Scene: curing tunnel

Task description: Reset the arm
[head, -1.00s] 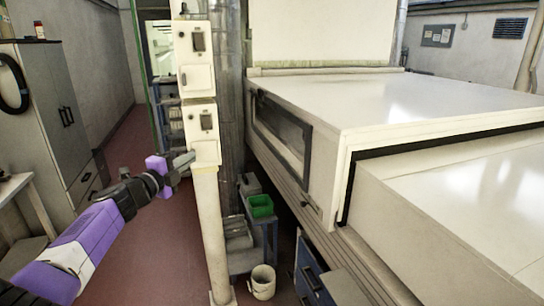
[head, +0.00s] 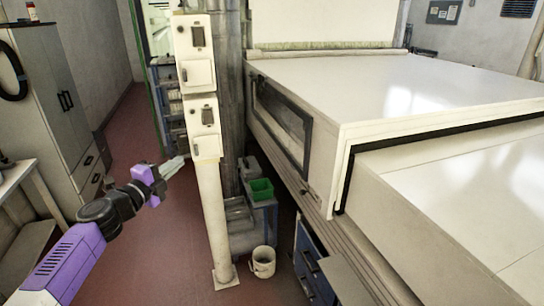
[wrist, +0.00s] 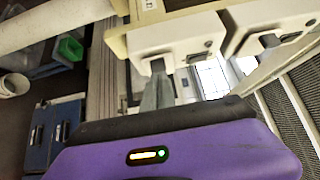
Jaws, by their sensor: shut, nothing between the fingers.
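My gripper (head: 176,164) is at the left of the head view, at the end of my purple and dark arm. Its fingers are shut with nothing between them. In the wrist view my gripper's fingers (wrist: 157,92) show as a grey wedge above the purple housing, in front of the white boxes.
White switch boxes (head: 195,55) sit on a pale post (head: 213,220). A large white tunnel machine (head: 390,90) fills the right. A grey cabinet (head: 50,100) is at left; red floor (head: 150,240) is open between.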

